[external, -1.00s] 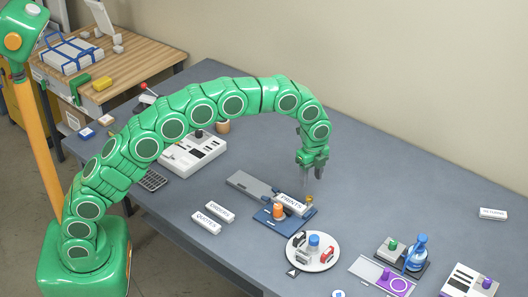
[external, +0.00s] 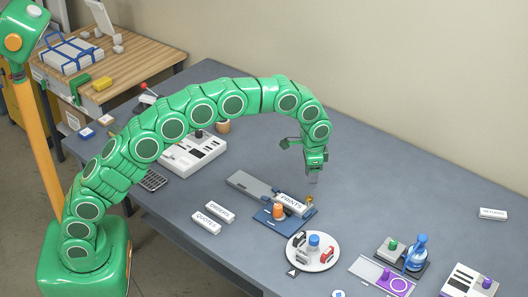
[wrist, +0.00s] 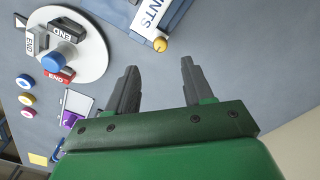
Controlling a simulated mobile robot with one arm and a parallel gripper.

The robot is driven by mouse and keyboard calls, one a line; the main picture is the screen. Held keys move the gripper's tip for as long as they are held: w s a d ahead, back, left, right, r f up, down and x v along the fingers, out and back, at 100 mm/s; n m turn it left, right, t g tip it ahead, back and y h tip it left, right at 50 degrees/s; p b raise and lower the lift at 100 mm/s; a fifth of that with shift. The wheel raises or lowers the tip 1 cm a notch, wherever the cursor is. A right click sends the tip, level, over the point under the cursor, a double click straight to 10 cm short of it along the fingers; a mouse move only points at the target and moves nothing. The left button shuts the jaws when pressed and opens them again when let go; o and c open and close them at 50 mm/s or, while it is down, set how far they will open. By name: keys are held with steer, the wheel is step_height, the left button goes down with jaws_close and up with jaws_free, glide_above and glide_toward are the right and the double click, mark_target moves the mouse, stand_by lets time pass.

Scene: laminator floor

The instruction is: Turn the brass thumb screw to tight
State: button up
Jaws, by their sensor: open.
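The brass thumb screw (external: 309,200) is a small gold knob at the back right corner of a blue fixture (external: 266,219). In the wrist view the screw (wrist: 161,44) shows as a round gold head beside the white PRINTS label (wrist: 153,16). My gripper (external: 313,180) is just above the screw, apart from it. In the wrist view my gripper (wrist: 158,66) has its two dark fingers spread, with nothing between them. The screw lies beyond the fingertips there. I cannot tell from its round head how tight the screw is.
An orange knob (external: 278,211) stands on the fixture close to the screw. A round white plate (external: 326,262) with END blocks and a blue knob stands in front. ORDERS (external: 220,212) and QUOTES (external: 206,224) labels lie left.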

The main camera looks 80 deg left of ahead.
mark_target(310, 197)
steer(key=shift+f, duration=3.95)
steer(key=shift+c, duration=0.4)
steer(key=shift+n, duration=0.3)
jaws_close()
